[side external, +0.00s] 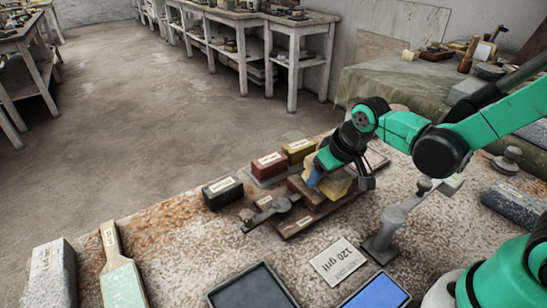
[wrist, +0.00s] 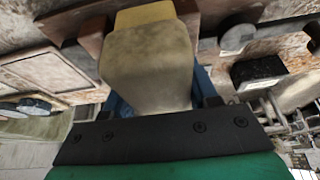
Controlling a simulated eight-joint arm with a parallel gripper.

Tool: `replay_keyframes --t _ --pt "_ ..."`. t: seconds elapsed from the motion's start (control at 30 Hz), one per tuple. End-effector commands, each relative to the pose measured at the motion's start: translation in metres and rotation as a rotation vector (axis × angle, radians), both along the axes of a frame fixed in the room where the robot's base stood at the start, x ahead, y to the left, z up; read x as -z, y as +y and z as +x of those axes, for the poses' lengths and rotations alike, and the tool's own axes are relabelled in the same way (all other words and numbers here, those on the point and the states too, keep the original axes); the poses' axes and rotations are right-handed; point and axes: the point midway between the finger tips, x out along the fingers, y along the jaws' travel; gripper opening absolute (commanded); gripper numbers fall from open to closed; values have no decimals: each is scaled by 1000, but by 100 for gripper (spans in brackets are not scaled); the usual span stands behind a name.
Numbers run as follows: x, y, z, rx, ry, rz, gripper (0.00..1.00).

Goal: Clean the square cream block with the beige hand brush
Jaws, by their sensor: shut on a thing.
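My gripper (side external: 314,180) has blue fingers and points down over a brown wooden fixture (side external: 292,223). In the wrist view a worn beige body, which I take for the hand brush (wrist: 150,65), fills the space between the fingers, and my gripper is shut on it. A yellower piece (wrist: 145,14) shows just beyond it; I cannot tell whether this is the square cream block or part of the brush. In the side view a pale yellow shape (side external: 338,184) shows beside the fingers at the fixture. The contact between brush and block is hidden.
A dark lever clamp (side external: 272,209) lies at the fixture's left. Black (side external: 223,193), red (side external: 269,165) and yellow-brown (side external: 297,150) blocks stand behind. A grey metal stand (side external: 383,235) is close on the right. A "120 grit" sheet (side external: 338,260) and trays (side external: 253,287) lie in front.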

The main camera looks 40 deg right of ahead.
Motion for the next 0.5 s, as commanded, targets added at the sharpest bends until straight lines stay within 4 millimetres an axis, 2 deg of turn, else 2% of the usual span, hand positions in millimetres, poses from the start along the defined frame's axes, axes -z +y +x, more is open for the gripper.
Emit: replay_keyframes --t 0.5 --pt "0 0 30 1 0 0 10"
